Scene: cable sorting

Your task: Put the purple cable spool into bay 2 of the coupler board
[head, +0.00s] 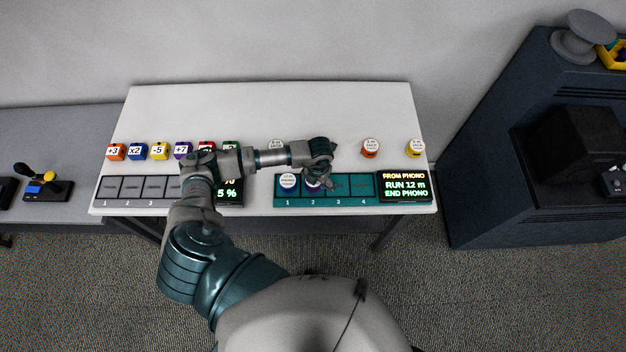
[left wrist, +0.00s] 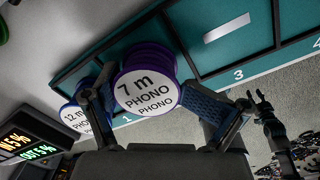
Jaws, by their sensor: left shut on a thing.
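The purple cable spool (left wrist: 147,86) has a white top reading 7 m PHONO PHONO. My left gripper (head: 316,178) is shut on it, with one finger on each side in the left wrist view (left wrist: 160,108). In the head view the gripper hides most of the purple spool (head: 312,187). The spool is over bay 2 of the teal coupler board (head: 341,202), between bay 1 and bay 3. I cannot tell whether it touches the bay floor. Bays 3 and 4 are empty.
A 12 m PHONO spool (head: 288,181) sits in bay 1, close beside the held one. A white-topped spool (head: 276,146), an orange spool (head: 370,147) and a yellow spool (head: 415,147) stand behind the board. A display (head: 404,186) reads FROM PHONO, RUN 12 m, END PHONO.

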